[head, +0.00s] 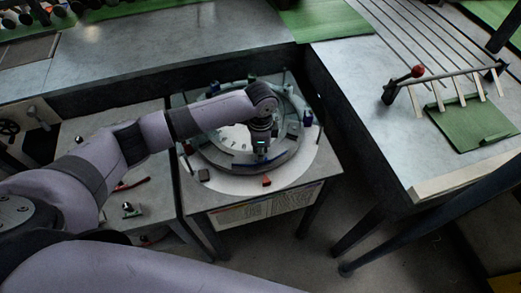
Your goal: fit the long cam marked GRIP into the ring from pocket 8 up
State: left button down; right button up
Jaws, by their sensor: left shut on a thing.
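The ring (210,157) lies on a round pale plate on a small grey table, with numbers on its inner dial (232,137). Several small dark and blue pieces stand around its rim. My left gripper (262,157) points down over the front right part of the ring. It is shut on a piece that is mostly hidden beneath it, seemingly the long cam. The GRIP mark and the pocket numbers are too small to read, so I cannot tell whether the piece touches the ring. My right gripper is out of view.
A small red-topped piece (267,181) and a dark block (204,175) lie on the front of the plate. A side table (150,200) with small tools is at left.

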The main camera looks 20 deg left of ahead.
pick_arm(q)
jog(key=shift+f, duration=0.3)
jog(key=c, duration=1.4)
grip_release()
jog(key=shift+o, duration=0.2)
jog(key=shift+r, duration=0.2)
notch_tip(320, 180, up, 19)
jog(key=p, duration=0.5)
jog(key=shift+f, duration=0.2)
